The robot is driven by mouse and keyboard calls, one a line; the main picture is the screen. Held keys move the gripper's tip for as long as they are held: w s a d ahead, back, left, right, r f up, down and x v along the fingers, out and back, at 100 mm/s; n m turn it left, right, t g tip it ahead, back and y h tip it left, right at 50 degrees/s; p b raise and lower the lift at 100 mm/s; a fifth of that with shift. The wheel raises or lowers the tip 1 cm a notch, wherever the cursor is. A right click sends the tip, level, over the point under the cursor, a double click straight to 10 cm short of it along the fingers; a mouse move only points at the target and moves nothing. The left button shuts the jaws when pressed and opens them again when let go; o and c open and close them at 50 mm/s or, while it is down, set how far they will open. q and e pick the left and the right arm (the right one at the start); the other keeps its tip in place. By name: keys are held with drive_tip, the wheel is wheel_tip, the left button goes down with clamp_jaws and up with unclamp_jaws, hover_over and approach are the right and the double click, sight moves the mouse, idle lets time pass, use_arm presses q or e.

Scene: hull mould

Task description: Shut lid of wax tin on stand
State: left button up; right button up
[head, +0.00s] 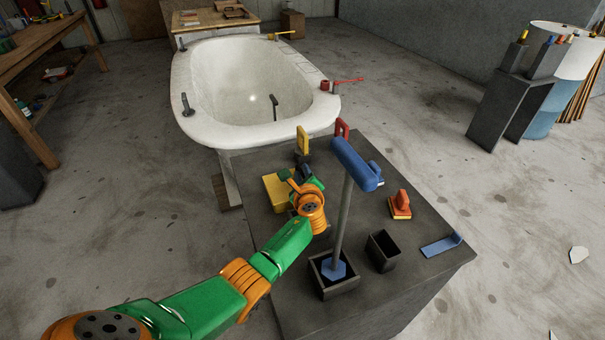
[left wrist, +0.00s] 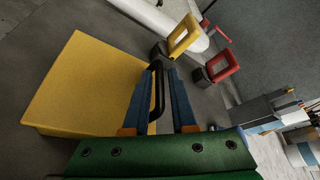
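The yellow wax tin (head: 274,192) sits on the dark stand (head: 375,275), partly hidden behind my left gripper in the head view. In the left wrist view its broad flat yellow face (left wrist: 85,85) fills the left side, with a black handle (left wrist: 157,88) at its right edge. I cannot tell from these frames whether the lid is open or shut. My left gripper (head: 302,174) is at the tin's right side. Its two blue fingers (left wrist: 160,95) are apart, with the black handle between them and a gap still visible. My right gripper is not in view.
On the stand, a blue-headed tool (head: 342,200) stands upright in a square holder, beside an empty dark box (head: 382,250). Yellow (head: 302,141) and red (head: 342,128) handled blocks stand behind; an orange tool (head: 400,204) and blue bracket (head: 441,245) lie right. A white hull mould (head: 205,125) stands beyond.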

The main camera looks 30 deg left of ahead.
use_arm(q)
drive_tip(key=shift+s+d+r+p, duration=0.15)
drive_tip(key=shift+s+r+p, duration=0.05)
drive_tip(key=shift+s+p, duration=0.1)
drive_tip(key=p+v, duration=0.2)
drive_tip(key=v, duration=0.4)
drive_tip(key=shift+d+p, duration=0.2)
drive_tip(key=shift+p, duration=0.2)
